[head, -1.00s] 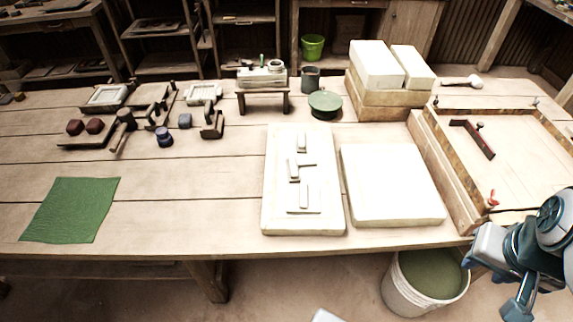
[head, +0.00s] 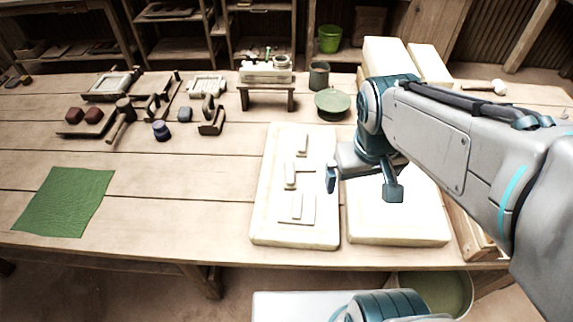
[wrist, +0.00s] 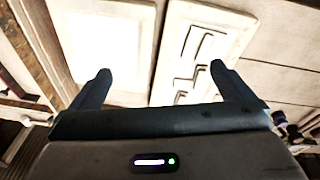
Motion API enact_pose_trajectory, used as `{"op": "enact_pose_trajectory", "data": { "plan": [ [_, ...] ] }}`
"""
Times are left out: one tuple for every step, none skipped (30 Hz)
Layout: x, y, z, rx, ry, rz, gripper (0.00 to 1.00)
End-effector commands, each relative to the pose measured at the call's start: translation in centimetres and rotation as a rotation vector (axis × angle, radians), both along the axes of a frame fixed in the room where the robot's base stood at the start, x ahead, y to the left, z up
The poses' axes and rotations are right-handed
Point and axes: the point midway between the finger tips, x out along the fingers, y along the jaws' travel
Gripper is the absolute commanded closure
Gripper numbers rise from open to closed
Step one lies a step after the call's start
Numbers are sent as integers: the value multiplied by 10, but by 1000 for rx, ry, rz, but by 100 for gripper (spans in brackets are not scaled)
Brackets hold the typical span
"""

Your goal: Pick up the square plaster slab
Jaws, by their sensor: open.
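The square plaster slab (head: 392,226) is plain and cream-white and lies flat near the front of the bench. My gripper and arm hide its far part in the head view. My gripper (head: 362,186) is open and empty, fingers pointing down, over the slab's left side in the picture; the height gap is hard to judge. In the wrist view the slab (wrist: 110,42) is bright, ahead of and between the fingers, mostly toward the left one. A longer plaster slab with raised bars (head: 270,212) lies just left of it and shows in the wrist view near the right finger.
Stacked white blocks (head: 386,55) stand behind my arm. A green dish (head: 332,104) and a small stand (head: 266,100) are at the back. A wooden frame, mostly behind my arm, is at the right. The bench left of the slabs is clear around a green cloth (head: 65,202).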

Motion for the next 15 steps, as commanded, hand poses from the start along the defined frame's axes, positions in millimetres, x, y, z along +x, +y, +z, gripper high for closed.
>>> {"op": "enact_pose_trajectory", "data": {
  "plan": [
    [10,9,-6,-32,38,83,0],
    [16,15,-9,-55,61,139,0],
    [24,24,-13,-84,90,218,0],
    [30,30,-16,-107,115,278,0],
    [36,37,-19,-127,137,337,0],
    [44,47,-24,-155,167,416,0],
    [49,54,-28,-174,190,475,0],
    [54,62,-32,-193,211,533,0],
    [61,72,-38,-217,241,609,0],
    [67,80,-43,-234,261,664,0],
    [71,87,-48,-250,283,721,0],
    [77,97,-55,-270,310,791,0],
    [82,105,-60,-285,329,844,0],
    [85,113,-65,-297,348,894,0],
    [90,122,-72,-312,371,954,0]
  ]
}}
